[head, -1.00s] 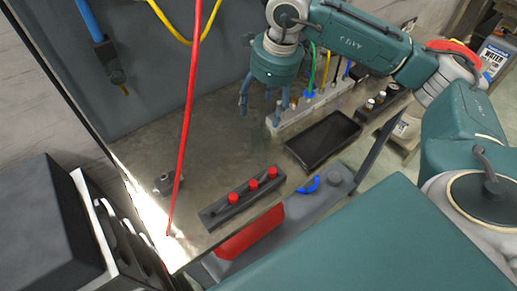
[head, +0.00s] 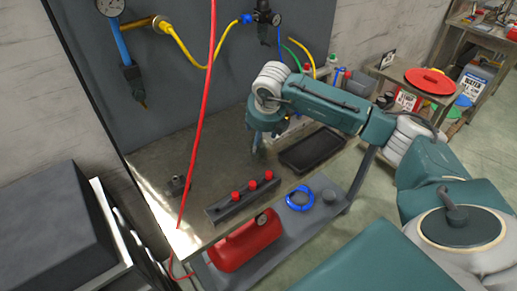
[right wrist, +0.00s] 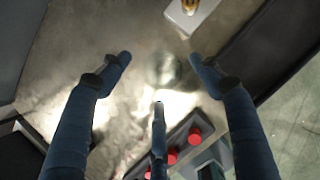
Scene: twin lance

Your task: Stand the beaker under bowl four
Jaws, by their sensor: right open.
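A clear, round, glassy thing, which looks like the beaker (right wrist: 165,71), stands on the bench in the right wrist view, seen from above. My right gripper (right wrist: 160,62) is open, with its blue fingers spread around and above it, and nothing is clearly held. In the head view my right gripper (head: 262,146) hangs low over the bench, left of the black tray; the beaker cannot be made out there. A dark regulator (head: 263,17) with a bowl hangs on the back panel. I cannot tell which bowl is four. My left gripper is not in view.
A black rail with red knobs (head: 243,199) lies along the bench's front edge. A black tray (head: 312,150) is at right. A small metal fitting (head: 178,187) lies at left. A red hose (head: 202,110) hangs in front. Bench between fitting and gripper is clear.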

